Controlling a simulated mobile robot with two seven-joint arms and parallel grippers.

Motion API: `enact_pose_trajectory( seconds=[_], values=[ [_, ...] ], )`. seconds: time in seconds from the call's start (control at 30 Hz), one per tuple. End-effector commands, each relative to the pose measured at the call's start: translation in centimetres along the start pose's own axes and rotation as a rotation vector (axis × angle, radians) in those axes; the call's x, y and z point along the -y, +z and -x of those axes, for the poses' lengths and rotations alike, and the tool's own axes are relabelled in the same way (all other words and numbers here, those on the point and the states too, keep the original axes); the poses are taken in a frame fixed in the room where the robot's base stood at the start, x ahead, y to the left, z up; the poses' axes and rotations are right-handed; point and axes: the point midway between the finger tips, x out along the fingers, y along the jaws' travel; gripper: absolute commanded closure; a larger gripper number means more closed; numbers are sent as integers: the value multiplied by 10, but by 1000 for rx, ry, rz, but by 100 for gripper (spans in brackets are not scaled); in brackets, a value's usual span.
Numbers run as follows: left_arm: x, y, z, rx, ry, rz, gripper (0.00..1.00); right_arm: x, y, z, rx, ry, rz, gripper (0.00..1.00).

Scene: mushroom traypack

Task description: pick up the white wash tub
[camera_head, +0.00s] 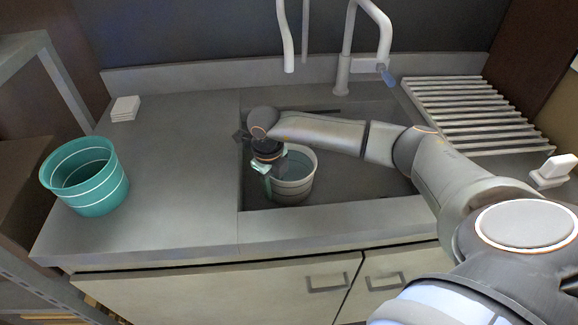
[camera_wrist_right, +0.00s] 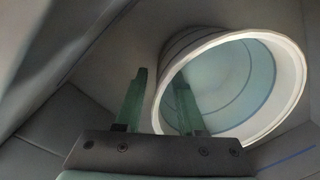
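The white wash tub (camera_head: 297,187) stands in the sink, toward its front, with a grey-blue inside. My right gripper (camera_head: 270,182) reaches down at the left part of its rim. In the right wrist view, the tub (camera_wrist_right: 284,50) is seen at a slant with its mouth facing the camera. The green fingers of my right gripper (camera_wrist_right: 161,82) are apart there: one outside the wall, the other over the inside, with the rim between them. A gap shows between the fingers and the rim. My left gripper is not in view.
A teal striped tub (camera_head: 103,197) stands on the left counter (camera_head: 180,180). Small white blocks (camera_head: 125,108) lie behind it. A faucet (camera_head: 343,70) rises behind the sink (camera_head: 350,190). A slatted rack (camera_head: 460,110) and a white item (camera_head: 553,170) are at the right.

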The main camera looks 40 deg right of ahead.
Motion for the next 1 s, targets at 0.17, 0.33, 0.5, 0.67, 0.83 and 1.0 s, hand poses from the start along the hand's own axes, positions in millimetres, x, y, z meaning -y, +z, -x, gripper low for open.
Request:
enact_pose_trajectory(
  seconds=[0.17,0.33,0.5,0.67,0.83,1.0],
  values=[
    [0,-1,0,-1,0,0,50,0,0,0,0,0,0,70],
    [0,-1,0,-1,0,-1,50,0,0,0,0,0,0,90],
    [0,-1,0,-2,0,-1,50,0,0,0,0,0,-1,100],
    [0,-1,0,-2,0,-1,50,1,0,1,0,-1,-1,100],
    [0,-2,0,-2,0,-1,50,1,0,1,0,-1,-2,100],
    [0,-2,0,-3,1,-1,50,1,0,1,0,-1,-2,100]
  ],
)
